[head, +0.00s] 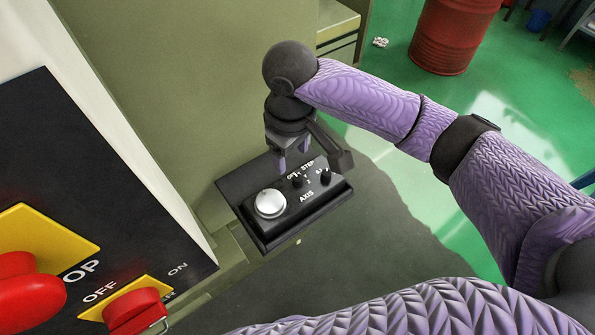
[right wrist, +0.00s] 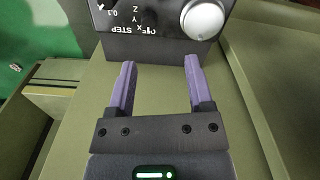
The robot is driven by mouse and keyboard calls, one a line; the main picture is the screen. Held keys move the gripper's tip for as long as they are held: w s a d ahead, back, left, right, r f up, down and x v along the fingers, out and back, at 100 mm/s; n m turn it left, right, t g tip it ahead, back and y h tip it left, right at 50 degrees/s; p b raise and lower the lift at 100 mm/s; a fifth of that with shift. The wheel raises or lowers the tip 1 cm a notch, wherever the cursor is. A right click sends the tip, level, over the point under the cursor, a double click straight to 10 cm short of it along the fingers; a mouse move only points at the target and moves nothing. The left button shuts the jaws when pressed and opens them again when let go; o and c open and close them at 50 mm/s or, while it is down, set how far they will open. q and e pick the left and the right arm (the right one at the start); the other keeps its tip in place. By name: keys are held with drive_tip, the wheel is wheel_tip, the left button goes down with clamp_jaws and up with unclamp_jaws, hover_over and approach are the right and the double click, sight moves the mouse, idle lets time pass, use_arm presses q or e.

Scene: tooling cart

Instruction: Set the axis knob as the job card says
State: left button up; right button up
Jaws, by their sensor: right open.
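A black control box (head: 270,236) with a large silver dial (head: 270,204) sits on a ledge by the olive machine. A small black knob (head: 297,181) beside the "OFF" and "AXIS" lettering appears to be the axis knob. Its pointer setting is too small to read. My right gripper (head: 291,160) is open and empty, with its purple fingers just above and behind this knob. No job card is in view. My left gripper is not in view.
A second small black knob (head: 326,177) is at the right of the box. At lower left, a black panel (head: 90,185) carries red controls on yellow plates (head: 40,240). A red drum (head: 452,35) stands on the green floor at the back.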

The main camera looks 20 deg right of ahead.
sight(298, 177)
drive_tip(key=f, duration=0.3)
drive_tip(key=d+f+b, duration=0.1)
drive_tip(key=f, duration=0.2)
drive_tip(key=w+f, duration=0.1)
drive_tip(key=f, duration=0.2)
drive_tip(key=shift+d, duration=0.15)
clamp_jaws()
